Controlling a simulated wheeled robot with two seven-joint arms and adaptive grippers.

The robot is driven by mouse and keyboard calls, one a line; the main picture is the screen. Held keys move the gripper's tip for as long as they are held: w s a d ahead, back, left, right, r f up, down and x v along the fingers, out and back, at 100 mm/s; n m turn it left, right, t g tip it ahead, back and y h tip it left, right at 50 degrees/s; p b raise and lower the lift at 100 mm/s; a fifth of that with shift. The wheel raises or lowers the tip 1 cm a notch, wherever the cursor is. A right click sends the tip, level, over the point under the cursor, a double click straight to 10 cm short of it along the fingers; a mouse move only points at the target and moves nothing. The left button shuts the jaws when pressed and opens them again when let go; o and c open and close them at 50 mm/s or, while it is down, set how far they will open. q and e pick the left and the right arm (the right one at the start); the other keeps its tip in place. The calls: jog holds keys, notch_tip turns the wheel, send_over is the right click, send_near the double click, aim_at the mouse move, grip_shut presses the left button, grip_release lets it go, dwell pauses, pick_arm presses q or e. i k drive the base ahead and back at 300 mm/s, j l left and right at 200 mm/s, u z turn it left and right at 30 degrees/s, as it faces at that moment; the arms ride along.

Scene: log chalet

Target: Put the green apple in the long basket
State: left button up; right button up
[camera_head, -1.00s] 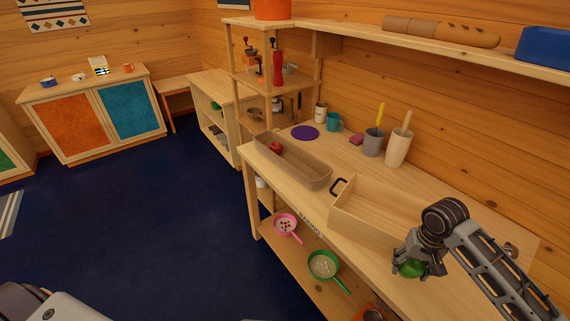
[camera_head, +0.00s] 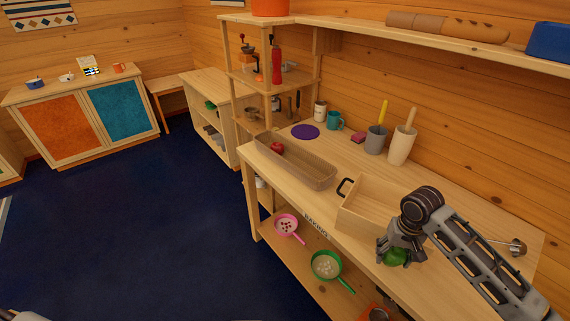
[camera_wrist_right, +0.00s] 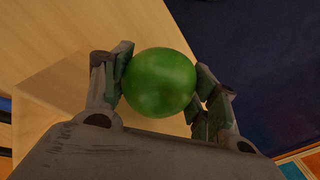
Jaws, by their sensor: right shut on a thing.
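The green apple (camera_head: 396,257) is between the fingers of my right gripper (camera_head: 398,252), in front of the wooden box at the counter's front edge. In the right wrist view the green apple (camera_wrist_right: 160,82) sits between both fingers, and my right gripper (camera_wrist_right: 165,95) is shut on it. The long basket (camera_head: 318,172) is a tan woven trough on the counter, left of the box. A red apple (camera_head: 277,147) lies in its far left end.
A wooden box with a dark handle (camera_head: 362,212) stands between my right gripper and the long basket. Behind are a grey cup (camera_head: 375,141), a tan crock (camera_head: 401,148), a teal mug (camera_head: 334,121) and a purple disc (camera_head: 305,132). Pans (camera_head: 326,264) lie on the shelf below.

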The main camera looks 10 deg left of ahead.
aim_at(291, 158)
jog(key=i+j+u, duration=0.2)
jog(key=j+u, duration=0.15)
jog(key=j, duration=0.3)
jog(key=i+l+u, duration=0.1)
jog(key=l+u, duration=0.25)
jog(key=l, duration=0.15)
jog(key=l+u, duration=0.35)
jog(key=l, duration=0.2)
